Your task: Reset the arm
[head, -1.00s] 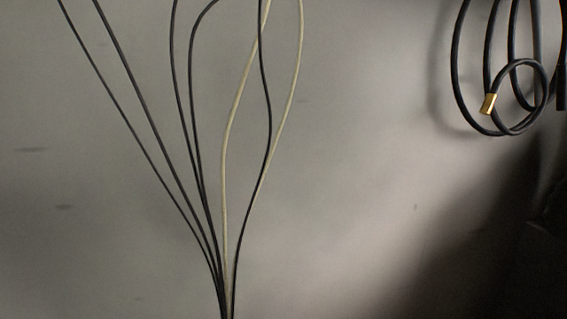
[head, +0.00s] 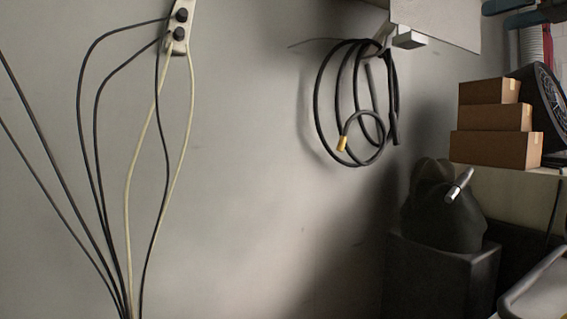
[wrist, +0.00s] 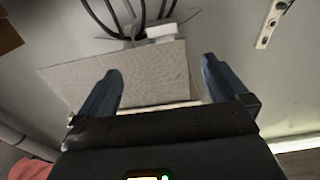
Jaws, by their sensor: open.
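My gripper (wrist: 160,66) shows in the wrist view as two dark blue fingers spread well apart, with nothing between them. Behind the gap is a pale grey panel (wrist: 155,75), apart from the fingers as far as I can tell. In the head view, two blue prongs at the top right edge look like my gripper's fingers (head: 494,17), pointing left above the cardboard boxes. The rest of my arm is cut off or hidden there.
A coiled black hose (head: 318,105) hangs on the wall below the panel. Cables run from a wall socket (head: 177,42) at left. Stacked cardboard boxes (head: 490,150) sit on a shelf at right, and a dark bin (head: 445,275) stands below. The wall's middle is bare.

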